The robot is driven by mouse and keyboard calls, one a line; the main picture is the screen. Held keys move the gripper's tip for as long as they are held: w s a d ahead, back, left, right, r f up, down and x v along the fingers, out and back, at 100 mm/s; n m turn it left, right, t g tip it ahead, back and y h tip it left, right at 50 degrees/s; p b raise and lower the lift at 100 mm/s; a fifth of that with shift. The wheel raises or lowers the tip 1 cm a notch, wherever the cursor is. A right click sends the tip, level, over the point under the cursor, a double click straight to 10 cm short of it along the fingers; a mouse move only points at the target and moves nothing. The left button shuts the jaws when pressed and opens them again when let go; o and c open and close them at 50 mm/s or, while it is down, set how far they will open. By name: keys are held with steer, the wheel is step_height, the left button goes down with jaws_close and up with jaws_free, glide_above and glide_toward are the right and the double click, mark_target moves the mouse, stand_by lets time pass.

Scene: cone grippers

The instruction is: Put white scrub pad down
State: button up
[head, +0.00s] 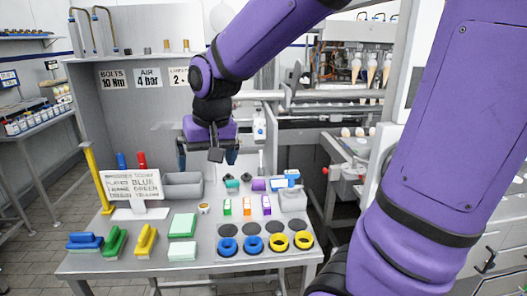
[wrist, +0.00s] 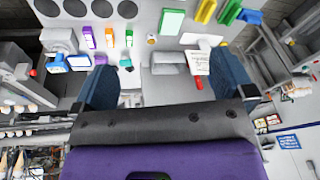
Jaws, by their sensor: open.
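A white scrub pad (head: 182,251) lies flat near the front edge of the grey table (head: 215,266). A similar pale green pad (head: 183,225) lies just behind it; a pad with a pale top and green edge also shows at the top of the wrist view (wrist: 171,21). My gripper (head: 208,158) is above the back of the table, behind the pads and apart from them. It is open; the wrist view shows its two dark blue fingers (wrist: 166,82) wide apart with nothing held between them.
Blue, green and yellow brushes (head: 146,239) stand left of the pads. A sign (head: 133,184), a grey bin (head: 184,186) and small coloured items (head: 247,205) stand farther back. A yellow post (head: 97,178) rises at left.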

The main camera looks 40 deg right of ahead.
steer(key=s+d+r+n+t, duration=0.1)
steer(key=s+r, duration=0.2)
steer(key=s, duration=0.4)
steer(key=s+d+r+n+t, duration=0.1)
steer(key=s+r+n, duration=0.1)
steer(key=s, duration=0.6)
steer(key=shift+s+d+r+h, duration=0.15)
steer(key=shift+r+h, duration=0.15)
steer(key=shift+r, duration=0.15)
stand_by(0.4)
